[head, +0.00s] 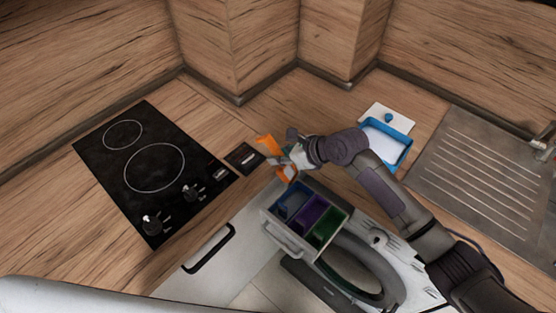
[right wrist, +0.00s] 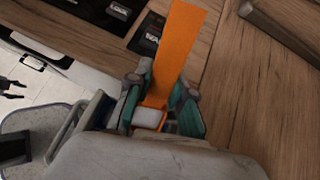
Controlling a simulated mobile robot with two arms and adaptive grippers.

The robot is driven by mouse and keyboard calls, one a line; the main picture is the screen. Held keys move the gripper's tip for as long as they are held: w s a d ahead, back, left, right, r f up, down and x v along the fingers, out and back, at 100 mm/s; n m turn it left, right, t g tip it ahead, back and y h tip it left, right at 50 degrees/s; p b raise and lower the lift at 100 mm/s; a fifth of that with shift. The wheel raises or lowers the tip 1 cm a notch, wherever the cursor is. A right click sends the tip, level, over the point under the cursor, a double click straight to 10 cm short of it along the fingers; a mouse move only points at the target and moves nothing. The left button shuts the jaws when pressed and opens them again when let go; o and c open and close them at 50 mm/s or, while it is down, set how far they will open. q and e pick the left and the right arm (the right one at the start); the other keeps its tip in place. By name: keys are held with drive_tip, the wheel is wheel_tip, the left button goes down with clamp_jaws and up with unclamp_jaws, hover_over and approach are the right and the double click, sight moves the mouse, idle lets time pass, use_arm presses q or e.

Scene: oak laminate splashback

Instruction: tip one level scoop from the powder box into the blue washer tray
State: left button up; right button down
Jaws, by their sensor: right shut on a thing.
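My right gripper (head: 287,159) is shut on an orange scoop (head: 267,145) and holds it above the counter edge, just behind the open washer drawer. In the right wrist view, the scoop (right wrist: 178,50) runs up from between the teal fingers (right wrist: 158,108). A white patch shows within the orange near the fingers; I cannot tell whether it is powder. The powder box (head: 403,157), blue-rimmed with white powder inside, stands on the counter to the right. The blue washer tray (head: 293,204) is the left compartment of the drawer, below the gripper. My left gripper is not seen.
Purple (head: 313,213) and green (head: 326,229) compartments sit beside the blue one. A white lid with a blue knob (head: 388,117) lies behind the powder box. A black hob (head: 150,165) is at left, a steel drainer (head: 480,165) at right. My right arm crosses the front counter.

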drive_tip(key=shift+f+b, duration=0.1)
drive_tip(key=shift+b, duration=0.2)
drive_tip(key=shift+s+d+y, duration=0.2)
drive_tip(key=shift+d+y, duration=0.05)
drive_tip(key=shift+y, duration=0.05)
drive_tip(key=shift+s+d+r+t+y+b, duration=0.15)
drive_tip(key=shift+d+t+y+b, duration=0.15)
drive_tip(key=shift+y+b, duration=0.2)
drive_tip(key=shift+s+d+r+t+y+b, duration=0.15)
drive_tip(key=shift+d+t+y+b, duration=0.2)
drive_tip(key=shift+b, duration=0.2)
drive_tip(key=d+y+b, duration=0.1)
drive_tip(key=b, duration=0.2)
drive_tip(key=r+t+y+b, duration=0.1)
drive_tip(key=y+b, duration=0.1)
drive_tip(key=b, duration=0.1)
drive_tip(key=shift+s+d+y, duration=0.25)
drive_tip(key=shift+s+d, duration=0.1)
drive_tip(key=shift+d, duration=0.05)
drive_tip(key=shift+s+d+t+y+b, duration=0.3)
drive_tip(key=shift+d+t+y+b, duration=0.5)
drive_tip(key=shift+b, duration=2.2)
drive_tip(key=shift+s+d+t+y+b, duration=0.3)
drive_tip(key=shift+d+y+b, duration=0.55)
drive_tip(key=shift+b, duration=2.1)
drive_tip(key=shift+a+y, duration=0.25)
drive_tip(key=shift+r, duration=0.1)
drive_tip(key=shift+s+d, duration=0.15)
drive_tip(key=shift+d, duration=0.1)
